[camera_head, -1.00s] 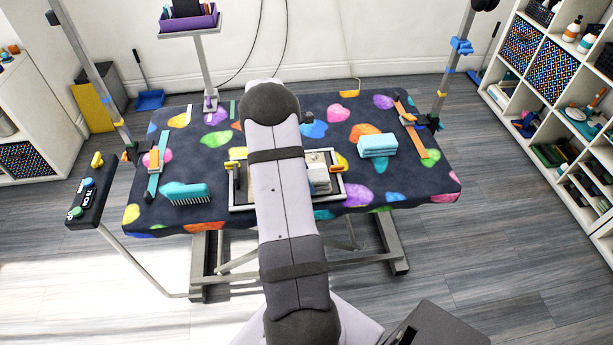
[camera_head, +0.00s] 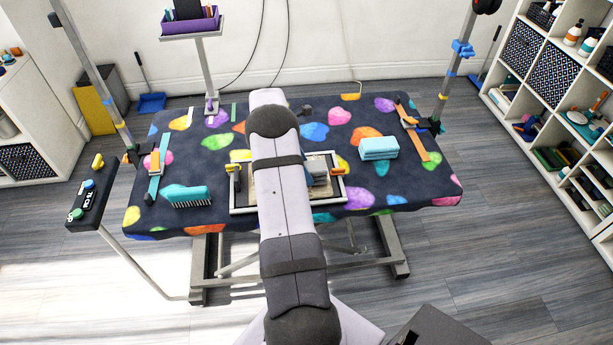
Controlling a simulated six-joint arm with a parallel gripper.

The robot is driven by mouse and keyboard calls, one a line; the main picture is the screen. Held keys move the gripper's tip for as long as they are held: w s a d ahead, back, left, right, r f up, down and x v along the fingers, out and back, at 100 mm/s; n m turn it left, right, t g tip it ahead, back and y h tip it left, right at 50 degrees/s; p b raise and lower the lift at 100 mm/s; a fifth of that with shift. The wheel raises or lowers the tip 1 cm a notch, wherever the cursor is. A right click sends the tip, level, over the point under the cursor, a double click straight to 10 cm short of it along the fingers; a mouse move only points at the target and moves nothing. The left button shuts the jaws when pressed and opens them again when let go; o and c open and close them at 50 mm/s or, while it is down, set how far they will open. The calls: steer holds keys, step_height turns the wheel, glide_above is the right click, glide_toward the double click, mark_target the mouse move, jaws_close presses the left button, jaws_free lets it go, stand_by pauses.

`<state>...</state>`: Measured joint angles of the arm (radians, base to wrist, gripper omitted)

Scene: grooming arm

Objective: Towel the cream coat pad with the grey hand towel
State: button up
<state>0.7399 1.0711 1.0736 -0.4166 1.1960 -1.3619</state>
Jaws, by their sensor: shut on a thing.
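The cream coat pad (camera_head: 325,191) lies in a framed tray (camera_head: 243,210) on the table. My arm crosses in front of it and hides most of its middle. A grey block-like thing (camera_head: 319,170), which looks like the grey hand towel, shows over the right part of the pad, just right of my arm. Its left side is hidden, and I cannot tell whether it touches the pad. My gripper is hidden behind my arm, so its fingers and its hold do not show.
A folded turquoise towel (camera_head: 378,148) lies right of the tray. A turquoise brush (camera_head: 186,195) lies to its left. Straps lie at the left (camera_head: 158,168) and right (camera_head: 413,133) of the table (camera_head: 400,185). Upright posts stand at both sides.

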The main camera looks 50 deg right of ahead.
steer(key=shift+w+d+b, duration=0.35)
steer(key=shift+w+d, duration=0.65)
steer(key=shift+a+p, duration=0.1)
steer(key=shift+p, duration=0.25)
steer(key=s+a+p, duration=0.4)
steer(key=s+a, duration=0.1)
steer(key=shift+s+a+f, duration=0.2)
steer(key=shift+s+a, duration=0.2)
steer(key=shift+s, duration=0.05)
steer(key=shift+r+p, duration=0.1)
steer(key=shift+p, duration=0.2)
steer(key=w+a, duration=0.6)
steer(key=w, duration=0.1)
steer(key=shift+w+a+r, duration=0.1)
steer(key=shift+a, duration=0.2)
stand_by(0.6)
